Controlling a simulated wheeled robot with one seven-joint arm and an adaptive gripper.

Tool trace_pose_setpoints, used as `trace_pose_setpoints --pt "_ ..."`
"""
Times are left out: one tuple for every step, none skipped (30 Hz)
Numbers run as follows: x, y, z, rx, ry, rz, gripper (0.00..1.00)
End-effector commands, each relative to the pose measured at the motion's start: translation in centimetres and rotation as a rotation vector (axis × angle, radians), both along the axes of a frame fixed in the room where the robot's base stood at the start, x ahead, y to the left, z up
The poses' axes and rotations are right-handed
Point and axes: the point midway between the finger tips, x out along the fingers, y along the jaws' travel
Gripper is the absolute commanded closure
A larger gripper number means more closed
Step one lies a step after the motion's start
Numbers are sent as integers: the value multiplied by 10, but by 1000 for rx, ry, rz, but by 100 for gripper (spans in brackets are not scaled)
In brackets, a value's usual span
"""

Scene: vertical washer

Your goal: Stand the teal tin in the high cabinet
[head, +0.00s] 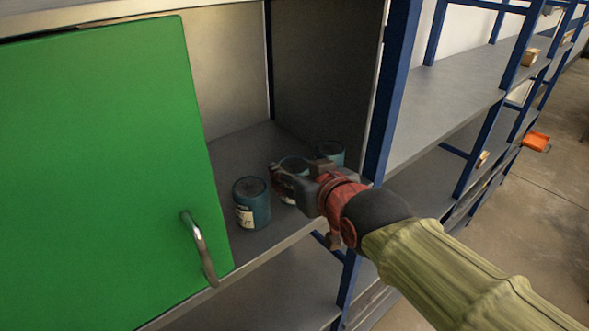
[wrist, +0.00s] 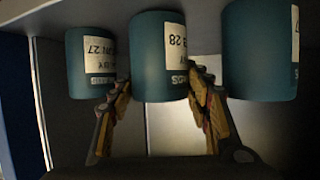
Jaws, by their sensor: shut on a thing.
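Three teal tins with pale labels are inside the open cabinet (head: 278,227). My gripper (head: 296,182) reaches in from the right, shut on the middle teal tin (head: 293,163), which its fingers partly hide. In the wrist view, which is upside down, this tin (wrist: 160,35) is between my two fingers (wrist: 157,100). It is upright at the shelf floor; I cannot tell whether it touches it. A second tin (head: 252,203) stands to the left, nearer the front. A third tin (head: 331,152) stands to the right, farther back, partly hidden by my gripper.
The green cabinet door (head: 95,150) with its metal handle (head: 200,248) is at the left of the opening. A blue post (head: 392,90) edges the opening's right side, near my arm. Blue-framed shelving (head: 450,95) continues to the right. The cabinet floor behind the tins looks clear.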

Motion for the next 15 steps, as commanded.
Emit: trace_pose_setpoints --pt "0 0 0 1 -2 0 84" --pt "0 0 -1 1 -2 0 84" --pt "0 0 -2 1 -2 0 84" --pt "0 0 -3 1 -2 0 84" --pt "0 0 -3 0 0 0 50" --pt "0 0 -2 0 0 0 48" --pt "0 0 -2 0 0 0 46" --pt "0 0 -2 0 0 0 44" --pt "0 0 -2 0 0 0 42" --pt "0 0 -2 0 0 0 40" --pt "0 0 -2 0 0 0 39" --pt "0 0 -2 0 0 0 36" --pt "0 0 -2 0 0 0 35" --pt "0 0 -2 0 0 0 33" --pt "0 0 -2 0 0 0 33"
